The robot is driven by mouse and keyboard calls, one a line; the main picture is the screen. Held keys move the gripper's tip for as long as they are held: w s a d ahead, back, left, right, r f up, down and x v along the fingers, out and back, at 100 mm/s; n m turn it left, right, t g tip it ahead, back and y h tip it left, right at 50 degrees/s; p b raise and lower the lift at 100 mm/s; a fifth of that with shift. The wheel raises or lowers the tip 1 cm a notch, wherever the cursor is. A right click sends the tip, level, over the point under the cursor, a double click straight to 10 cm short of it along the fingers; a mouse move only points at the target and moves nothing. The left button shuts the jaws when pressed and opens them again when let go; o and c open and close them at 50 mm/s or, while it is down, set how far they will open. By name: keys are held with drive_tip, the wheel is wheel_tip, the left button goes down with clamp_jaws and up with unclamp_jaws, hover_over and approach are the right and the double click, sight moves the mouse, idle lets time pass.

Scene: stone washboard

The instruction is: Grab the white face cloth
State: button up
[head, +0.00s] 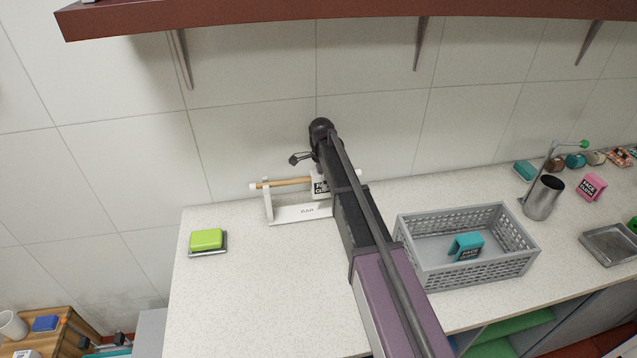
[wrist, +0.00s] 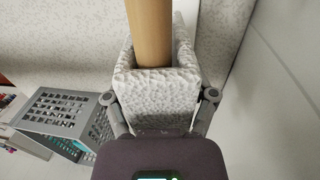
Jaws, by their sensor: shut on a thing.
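The white face cloth (head: 319,187) hangs over the wooden bar (head: 288,182) of a small white stand labelled BAR (head: 300,213). In the head view my arm hides part of the cloth and bar. In the wrist view the cloth (wrist: 158,90) is folded around the bar (wrist: 150,30), its pale textured front facing the camera. My gripper (wrist: 159,100) has a finger at each side of the cloth and is shut on it. The cloth is still around the bar. In the head view my fingers are mostly hidden behind my arm.
A grey basket (head: 468,285) with a teal face cloth (head: 466,246) stands right of my arm. A green sponge (head: 207,239) lies on a dish at the counter's left. A metal cup (head: 543,198) and a pink cloth (head: 591,187) are farther right. A shelf (head: 300,17) overhangs the tiled wall.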

wheel_tip(320, 180, up, 10)
drive_tip(key=p, duration=1)
drive_tip(key=shift+c, duration=0.2)
idle(0.6)
drive_tip(key=shift+f, duration=0.1)
